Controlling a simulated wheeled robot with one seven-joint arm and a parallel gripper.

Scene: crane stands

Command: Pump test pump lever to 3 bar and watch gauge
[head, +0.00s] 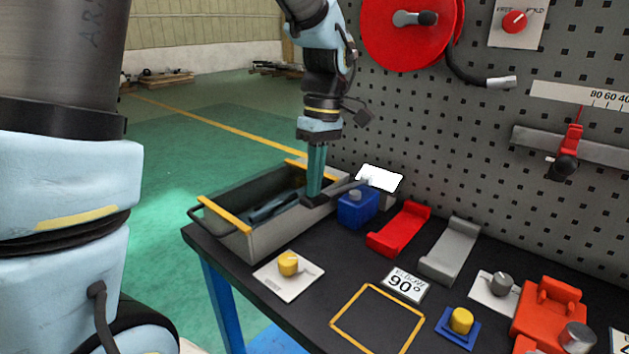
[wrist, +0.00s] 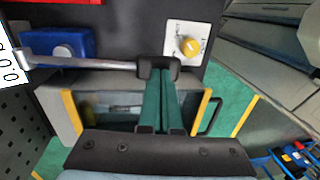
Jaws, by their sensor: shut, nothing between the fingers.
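The lever (head: 347,187) is a grey bar. It runs from beside the blue box (head: 357,208) and the white panel out over the open grey bin. In the wrist view the lever (wrist: 95,64) runs across to a dark end piece. My gripper (head: 313,196) points down with its teal fingers shut together, tips at the lever's free end; nothing shows between them. It also shows in the wrist view (wrist: 160,75). The white panel (head: 380,178) looks blank in the head view; in the wrist view (wrist: 14,72) it carries digits. I cannot make out any pressure reading.
The grey bin (head: 245,241) with yellow edges stands under my gripper, with dark items inside. A yellow knob (head: 289,264), red and grey brackets (head: 399,230) and an orange vise-like fixture (head: 548,307) are on the dark bench. A perforated wall (head: 480,130) stands behind.

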